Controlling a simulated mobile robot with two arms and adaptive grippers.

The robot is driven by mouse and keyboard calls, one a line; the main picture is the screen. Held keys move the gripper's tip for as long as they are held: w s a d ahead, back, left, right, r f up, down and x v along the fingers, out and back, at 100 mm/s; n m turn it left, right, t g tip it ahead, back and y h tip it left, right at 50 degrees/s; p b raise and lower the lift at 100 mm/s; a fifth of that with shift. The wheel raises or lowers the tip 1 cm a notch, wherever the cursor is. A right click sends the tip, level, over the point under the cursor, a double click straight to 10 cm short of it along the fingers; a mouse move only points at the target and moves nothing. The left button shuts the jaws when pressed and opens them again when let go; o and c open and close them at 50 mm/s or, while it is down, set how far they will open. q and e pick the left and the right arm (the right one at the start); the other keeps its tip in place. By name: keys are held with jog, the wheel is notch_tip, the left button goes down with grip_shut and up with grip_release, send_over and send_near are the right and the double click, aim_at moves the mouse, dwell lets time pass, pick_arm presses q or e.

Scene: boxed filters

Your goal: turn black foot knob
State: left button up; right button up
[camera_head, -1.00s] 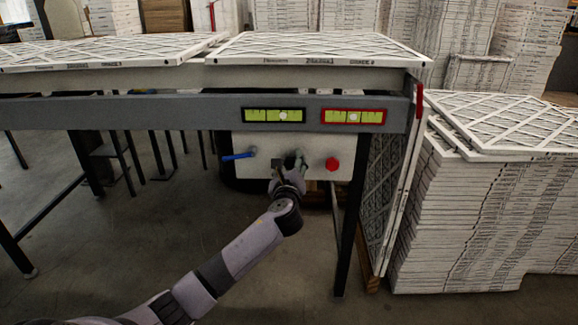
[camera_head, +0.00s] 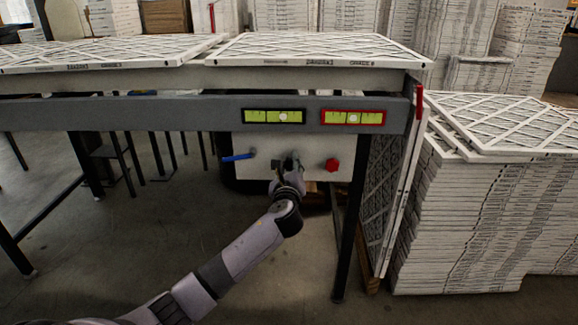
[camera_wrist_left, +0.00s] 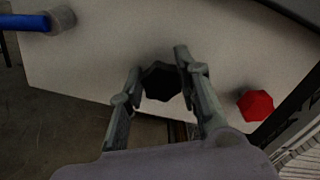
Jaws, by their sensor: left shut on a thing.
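The black knob (camera_wrist_left: 159,84) sits on the white panel (camera_wrist_left: 100,60) and shows between my left gripper's fingers in the left wrist view. My left gripper (camera_wrist_left: 158,68) is shut on it, one finger on each side. In the head view my left gripper (camera_head: 288,164) reaches up to the panel (camera_head: 245,172) and mostly hides the black knob. My right gripper is not in view.
A red knob (camera_head: 332,165) is on the panel to the right, and a blue-handled lever (camera_head: 238,157) to the left. The grey table beam (camera_head: 180,114) runs above. A table leg (camera_head: 349,230) and stacked filters (camera_head: 460,220) stand to the right.

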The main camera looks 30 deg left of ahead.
pick_arm(q)
jog(key=n, duration=0.4)
jog(key=shift+a+f+n+p, duration=0.1)
jog(key=shift+f+n+p, duration=0.05)
jog(key=shift+n+p, duration=0.15)
jog(key=shift+s+n, duration=0.1)
jog(key=shift+n, duration=0.4)
jog(key=shift+f+n, duration=0.1)
jog(key=shift+n, duration=1.2)
jog(key=shift+f+n+b, duration=0.1)
jog(key=shift+n+b, duration=0.2)
jog(key=shift+n, duration=0.6)
jog(key=shift+f+n+b, duration=0.15)
jog(key=shift+n+b, duration=0.25)
jog(key=shift+n, duration=2)
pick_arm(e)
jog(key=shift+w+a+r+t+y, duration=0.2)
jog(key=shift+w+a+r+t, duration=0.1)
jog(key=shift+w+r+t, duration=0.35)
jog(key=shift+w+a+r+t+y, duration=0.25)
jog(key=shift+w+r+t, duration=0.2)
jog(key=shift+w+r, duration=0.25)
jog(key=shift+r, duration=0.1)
